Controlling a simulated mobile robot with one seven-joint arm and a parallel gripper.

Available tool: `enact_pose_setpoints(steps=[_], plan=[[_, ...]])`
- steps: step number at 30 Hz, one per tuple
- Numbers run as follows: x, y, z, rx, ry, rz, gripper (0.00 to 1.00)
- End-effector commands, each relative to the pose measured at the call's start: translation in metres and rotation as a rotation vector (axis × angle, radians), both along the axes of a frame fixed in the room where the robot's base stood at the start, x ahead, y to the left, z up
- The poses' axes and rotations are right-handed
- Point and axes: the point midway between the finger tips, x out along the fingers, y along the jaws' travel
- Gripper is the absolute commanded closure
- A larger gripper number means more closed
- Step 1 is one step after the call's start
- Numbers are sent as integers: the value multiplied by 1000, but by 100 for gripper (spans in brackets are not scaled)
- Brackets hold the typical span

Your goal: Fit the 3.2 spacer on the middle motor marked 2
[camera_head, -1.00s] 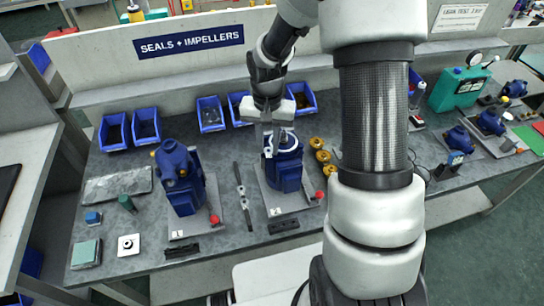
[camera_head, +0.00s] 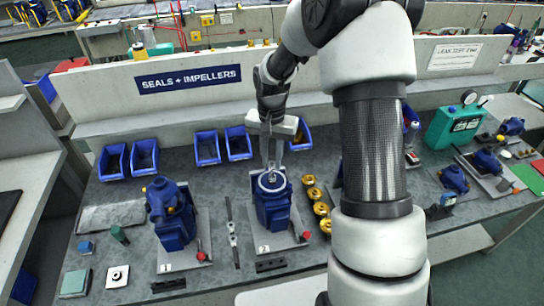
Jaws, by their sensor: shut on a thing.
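The middle motor (camera_head: 272,208) is blue and stands upright on a grey plate with a small number label (camera_head: 263,248) at its front. My gripper (camera_head: 271,174) points down right over the motor's top. It is shut on a pale ring, the spacer (camera_head: 272,183), at the motor's open top end. I cannot tell whether the ring is seated or just above it. The spacer's size marking is too small to read.
Another blue motor (camera_head: 172,214) stands to the left. A dark and silver tool (camera_head: 232,235) lies between the motors. Brass impellers (camera_head: 317,208) line up to the right, near my arm. Blue bins (camera_head: 207,148) stand behind. A green tester (camera_head: 455,127) is at the right.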

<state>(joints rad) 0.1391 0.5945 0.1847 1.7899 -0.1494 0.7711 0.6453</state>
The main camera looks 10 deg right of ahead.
Motion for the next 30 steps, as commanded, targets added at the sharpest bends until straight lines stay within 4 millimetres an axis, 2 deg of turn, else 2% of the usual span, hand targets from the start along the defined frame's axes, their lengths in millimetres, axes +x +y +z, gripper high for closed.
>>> enact_pose_setpoints(steps=[1, 12, 30], plan=[[0, 0, -8, 0, 1, 0, 99], [0, 0, -42, 0, 0, 0, 99], [0, 0, -46, 0, 0, 0, 99]])
